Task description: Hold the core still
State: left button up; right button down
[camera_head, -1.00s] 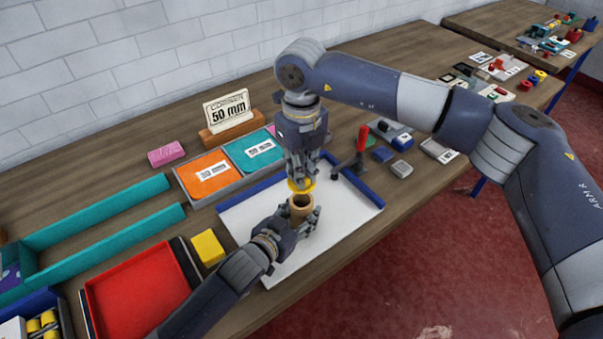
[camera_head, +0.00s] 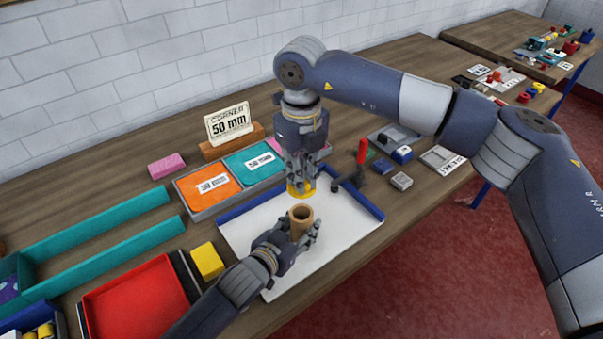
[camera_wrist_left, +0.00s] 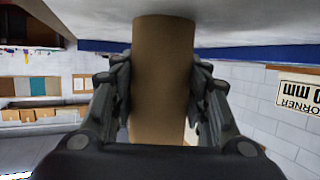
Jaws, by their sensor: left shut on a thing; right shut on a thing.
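The core is a brown cardboard tube (camera_head: 301,217) standing on the white board (camera_head: 335,222). My left gripper (camera_head: 304,238) is shut on the core from the front. The core (camera_wrist_left: 163,75) also fills the middle of the left wrist view, between the two fingers of my left gripper (camera_wrist_left: 162,95). My right gripper (camera_head: 300,184) points down just behind and above the core. It is shut on a yellow piece (camera_head: 301,190), partly hidden by its fingers. The yellow piece is apart from the core's open top.
A red tray (camera_head: 137,305) and a yellow block (camera_head: 207,260) lie left of the board. Orange (camera_head: 209,183) and teal (camera_head: 255,162) pads sit in a grey tray behind. A red-handled tool (camera_head: 361,155) stands at the board's right back.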

pick_arm(q)
jog(key=o, duration=1.4)
jog(key=shift+c, duration=0.2)
jog(key=v, duration=1)
jog(key=shift+s+a, duration=0.15)
jog(key=shift+a, duration=0.05)
jog(key=shift+v, duration=0.8)
